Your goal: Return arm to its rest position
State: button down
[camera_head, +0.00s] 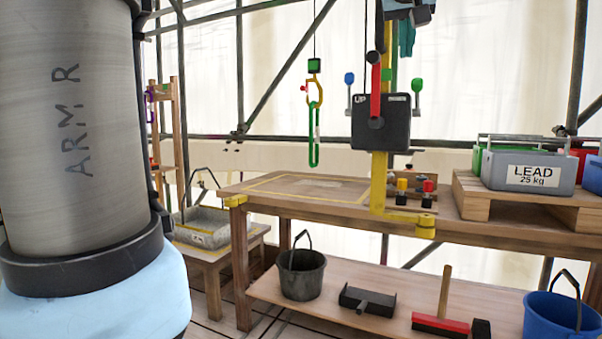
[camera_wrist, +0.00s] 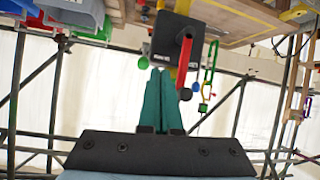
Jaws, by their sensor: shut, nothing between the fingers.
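My gripper (camera_head: 406,50) shows at the top of the head view, with teal fingers pointing down beside the yellow post. In the wrist view, my gripper (camera_wrist: 160,72) has its two teal fingers together with nothing between them. The black control box (camera_head: 396,128) with a red lever (camera_head: 376,88) is mounted on the yellow post (camera_head: 379,185), below and left of the fingers. The box (camera_wrist: 168,40) also shows beyond the fingertips in the wrist view, which looks upside down. The fingers appear clear of the box and lever.
A wooden bench (camera_head: 480,232) carries a pallet (camera_head: 530,205) with a grey lead weight (camera_head: 525,172) at right. A green chain link (camera_head: 314,140) hangs left of the post. Buckets and tools lie on the lower shelf (camera_head: 330,318). Scaffold poles (camera_head: 240,70) stand behind.

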jog(key=w+a+f+g+y, duration=0.15)
jog(key=a+f, duration=0.25)
jog(key=f, duration=0.6)
jog(key=w+a+f+g+y, duration=0.1)
jog(key=a+f+g, duration=0.1)
jog(key=a+f, duration=0.5)
jog(key=w+a+f+g+y, duration=0.1)
jog(key=a+f+g, duration=0.1)
jog(key=f, duration=1)
jog(key=s+a+f+n+g, duration=0.1)
jog(key=s+a+f+g, duration=0.1)
jog(key=s+a+f, duration=0.65)
jog(key=s+a+f+g, duration=0.25)
jog(key=a+f, duration=0.25)
jog(key=f, duration=0.6)
notch_tip(320, 180, up, 18)
jog(key=s+p, duration=0.2)
jog(key=p, duration=1.7)
jog(key=shift+a+r, duration=0.2)
jog(key=shift+r, duration=0.05)
